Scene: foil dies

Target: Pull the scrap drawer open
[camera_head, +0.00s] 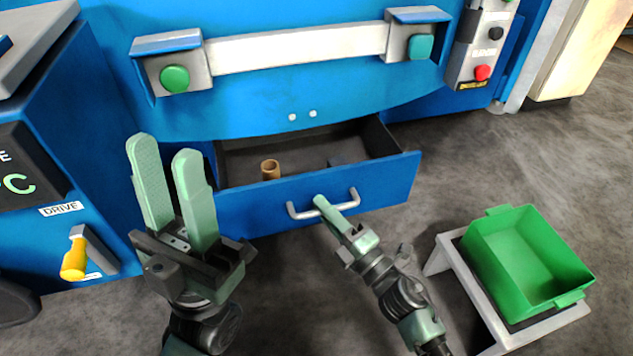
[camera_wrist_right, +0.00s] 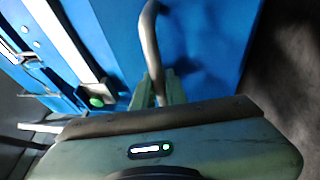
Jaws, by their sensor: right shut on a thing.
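The blue scrap drawer (camera_head: 378,186) stands partly open at the bottom of the blue press. Its dark inside shows a small brown cylinder (camera_head: 270,170) and a dark flat piece at the back right. My right gripper (camera_head: 322,203) is shut on the drawer's metal bar handle (camera_head: 350,203). The handle also shows between the fingers in the right wrist view (camera_wrist_right: 149,40). My left gripper (camera_head: 164,150) is raised with its two green fingers apart, empty, in front of the press and left of the drawer.
A green bin (camera_head: 520,262) sits on a low pale stand (camera_head: 495,325) at the right. A blue cabinet with a yellow-handled lever (camera_head: 75,258) stands at the left. Green buttons and a red button (camera_head: 482,73) are on the press above. Grey floor lies clear right of the drawer.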

